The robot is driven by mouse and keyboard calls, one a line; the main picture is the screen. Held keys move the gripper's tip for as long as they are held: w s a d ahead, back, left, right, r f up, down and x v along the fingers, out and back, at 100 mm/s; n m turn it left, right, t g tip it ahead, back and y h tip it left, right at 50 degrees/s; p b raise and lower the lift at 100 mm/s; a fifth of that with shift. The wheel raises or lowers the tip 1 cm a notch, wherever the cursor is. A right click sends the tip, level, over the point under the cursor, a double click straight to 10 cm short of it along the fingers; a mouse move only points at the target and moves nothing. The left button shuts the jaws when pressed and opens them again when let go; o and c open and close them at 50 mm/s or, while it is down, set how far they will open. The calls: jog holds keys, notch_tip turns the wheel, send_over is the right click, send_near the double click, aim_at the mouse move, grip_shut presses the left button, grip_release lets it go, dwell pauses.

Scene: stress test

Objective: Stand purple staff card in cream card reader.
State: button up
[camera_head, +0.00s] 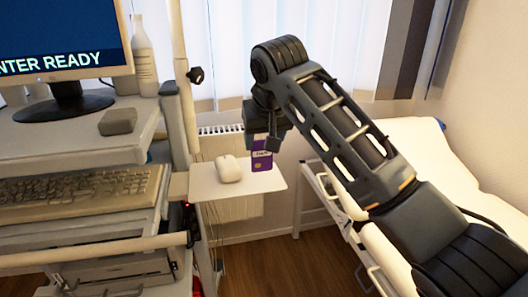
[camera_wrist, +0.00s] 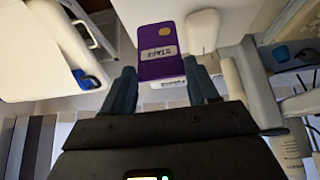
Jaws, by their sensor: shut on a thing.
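The purple staff card (camera_head: 262,165) has a white label and a gold chip. It hangs upright, chip end down, from my gripper (camera_head: 261,141), above or beside a small white shelf. In the wrist view, the card (camera_wrist: 160,68) shows between the two fingers of my gripper (camera_wrist: 162,88), which are shut on it. A white strip with small lettering shows by its lower edge there. I cannot clearly identify the cream card reader. A small grey-beige block (camera_head: 117,121) lies on the desk below the monitor; I cannot tell whether it is the reader.
A white mouse (camera_head: 229,168) sits on the white shelf (camera_head: 212,190), close left of the card. The desk has a monitor (camera_head: 65,45), a keyboard (camera_head: 80,186) and a bottle (camera_head: 143,60). A post (camera_head: 183,85) stands between desk and shelf. A white bed (camera_head: 425,145) is at right.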

aim_at(262, 161)
jog(key=shift+f+p, duration=0.3)
jog(key=shift+f, duration=1.7)
jog(key=shift+f, duration=0.1)
jog(key=o, duration=0.9)
jog(key=b+v, duration=0.1)
jog(key=v, duration=1.1)
